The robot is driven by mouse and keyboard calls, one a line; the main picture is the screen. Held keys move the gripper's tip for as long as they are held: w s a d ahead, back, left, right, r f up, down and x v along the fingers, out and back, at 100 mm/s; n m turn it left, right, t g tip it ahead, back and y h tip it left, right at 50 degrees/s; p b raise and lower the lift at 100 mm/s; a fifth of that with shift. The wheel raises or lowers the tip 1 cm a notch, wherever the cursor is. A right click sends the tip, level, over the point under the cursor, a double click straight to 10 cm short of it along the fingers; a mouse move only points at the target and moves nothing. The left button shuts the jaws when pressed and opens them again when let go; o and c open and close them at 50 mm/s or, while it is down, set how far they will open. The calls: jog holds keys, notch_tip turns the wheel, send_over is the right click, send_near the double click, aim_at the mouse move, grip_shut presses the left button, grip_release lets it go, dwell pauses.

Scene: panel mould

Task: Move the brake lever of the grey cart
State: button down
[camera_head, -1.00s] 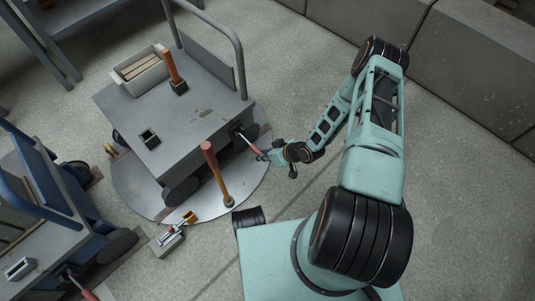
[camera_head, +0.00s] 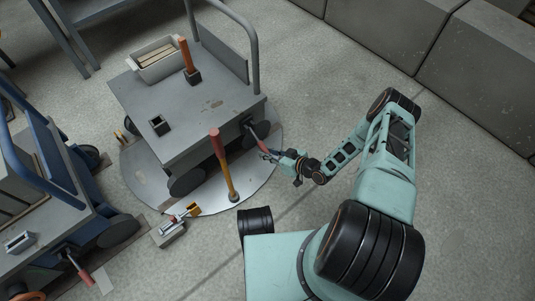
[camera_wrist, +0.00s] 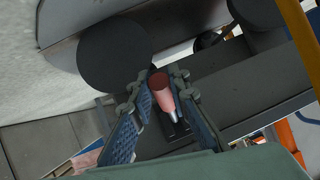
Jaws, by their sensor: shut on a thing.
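The grey cart (camera_head: 212,122) stands on a round metal plate in the head view. Its brake lever (camera_head: 257,143), a thin rod with a red grip, slopes down to the right from beside the wheel at the cart's right side. My gripper (camera_head: 270,155) is at the lever's outer end. In the wrist view, the red grip of the lever (camera_wrist: 161,88) lies between the two blue padded fingers of my gripper (camera_wrist: 160,103), which is shut on it. The lever's pale shaft runs down to a dark slotted base. The exact finger contact is partly hidden.
An upright orange-handled post (camera_head: 220,158) stands close left of the gripper. The round plate (camera_head: 262,185) lies below the cart. A blue-framed cart (camera_head: 65,228) with its own red lever (camera_head: 82,275) is at left. Open floor (camera_head: 460,190) is at right.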

jog(key=shift+w, duration=0.1)
jog(key=c, duration=1.8)
grip_release()
jog(key=shift+a, duration=0.1)
jog(key=v, duration=1.2)
jog(key=shift+f, duration=0.1)
